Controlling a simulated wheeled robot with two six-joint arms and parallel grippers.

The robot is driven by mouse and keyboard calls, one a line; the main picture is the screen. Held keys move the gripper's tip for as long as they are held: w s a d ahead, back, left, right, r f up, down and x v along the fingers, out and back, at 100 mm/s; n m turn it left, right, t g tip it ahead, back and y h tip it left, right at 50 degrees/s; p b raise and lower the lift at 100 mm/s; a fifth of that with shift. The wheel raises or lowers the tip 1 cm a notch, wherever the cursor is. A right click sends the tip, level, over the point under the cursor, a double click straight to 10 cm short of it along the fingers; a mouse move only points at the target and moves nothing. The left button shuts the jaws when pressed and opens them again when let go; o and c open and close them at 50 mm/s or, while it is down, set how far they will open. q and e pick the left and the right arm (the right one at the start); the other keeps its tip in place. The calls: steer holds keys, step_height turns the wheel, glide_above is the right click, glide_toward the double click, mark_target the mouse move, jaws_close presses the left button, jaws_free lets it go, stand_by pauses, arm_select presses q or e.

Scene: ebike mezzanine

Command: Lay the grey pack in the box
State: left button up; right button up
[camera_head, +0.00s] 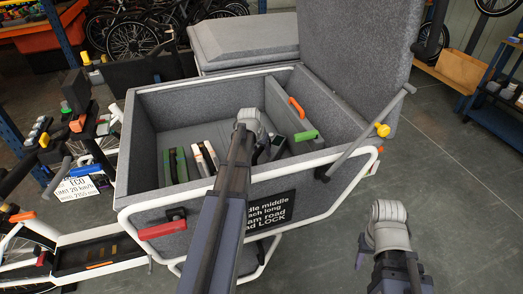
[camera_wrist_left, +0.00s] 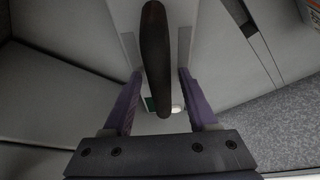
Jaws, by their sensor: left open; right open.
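The grey pack (camera_wrist_left: 128,18) is a light grey block with a dark handle in the left wrist view. Its dark handle (camera_wrist_left: 156,60) stands between the two fingers of my left gripper (camera_wrist_left: 160,88). The fingers are open, with a gap on each side of the handle. In the head view my left gripper (camera_head: 264,149) reaches down inside the grey felt-lined box (camera_head: 143,130), and my arm hides much of the pack. My right gripper (camera_head: 364,250) is open and empty to the right of the box, mostly hidden by its wrist.
A green pack (camera_head: 176,166) and a pale pack (camera_head: 205,158) stand in the box left of my arm. The box lid (camera_head: 355,60) is raised behind. Bikes and a workstand crowd the left; floor at right is clear.

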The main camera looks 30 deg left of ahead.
arm_select(q)
steer(key=shift+r, duration=0.1)
steer(key=p+v, duration=1.1)
steer(key=v, duration=0.1)
steer(key=shift+o, duration=0.4)
steer(key=shift+w, duration=0.1)
